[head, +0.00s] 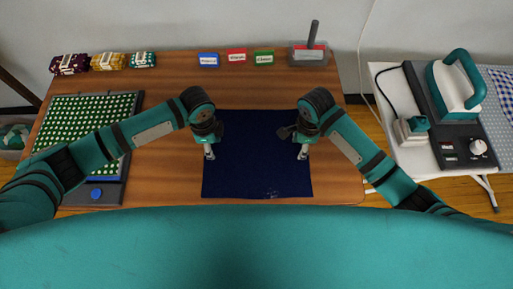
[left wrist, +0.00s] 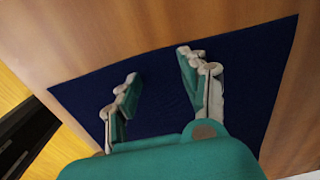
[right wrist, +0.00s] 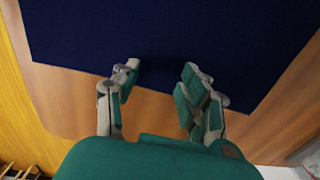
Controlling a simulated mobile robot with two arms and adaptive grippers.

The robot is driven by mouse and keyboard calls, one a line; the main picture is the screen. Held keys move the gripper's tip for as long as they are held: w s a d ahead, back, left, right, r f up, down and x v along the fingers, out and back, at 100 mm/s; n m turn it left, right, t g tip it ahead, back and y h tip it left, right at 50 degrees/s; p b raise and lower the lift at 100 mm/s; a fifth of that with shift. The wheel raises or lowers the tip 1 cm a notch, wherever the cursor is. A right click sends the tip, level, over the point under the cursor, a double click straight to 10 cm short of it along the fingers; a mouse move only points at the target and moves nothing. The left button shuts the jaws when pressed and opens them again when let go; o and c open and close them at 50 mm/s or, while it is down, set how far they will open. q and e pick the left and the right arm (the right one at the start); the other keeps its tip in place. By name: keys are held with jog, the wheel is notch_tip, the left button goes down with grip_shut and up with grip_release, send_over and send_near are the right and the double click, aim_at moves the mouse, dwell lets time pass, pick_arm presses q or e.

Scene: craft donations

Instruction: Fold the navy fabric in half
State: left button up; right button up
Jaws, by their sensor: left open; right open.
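The navy fabric (head: 257,160) lies flat and spread out on the wooden table in the head view. My left gripper (head: 209,156) is over its left edge, fingers pointing down. My right gripper (head: 302,155) is over its right side, near the right edge. In the left wrist view, the open left fingers (left wrist: 160,85) have the navy fabric (left wrist: 235,75) below and between them. In the right wrist view, the open right fingers (right wrist: 155,85) are at the edge of the navy fabric (right wrist: 170,35). Both grippers are empty; whether the fingertips touch the cloth I cannot tell.
A green dotted cloth on a dark board (head: 95,120) lies at the left. An iron (head: 455,85) stands on a white side table at the right.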

pick_arm(q)
jog(key=shift+f, duration=0.1)
pick_arm(e)
jog(key=shift+f, duration=0.1)
pick_arm(q)
grip_shut()
pick_arm(e)
jog(key=shift+s+f, duration=0.1)
grip_shut()
pick_arm(q)
jog(key=shift+s, duration=0.1)
jog(key=shift+f, duration=0.15)
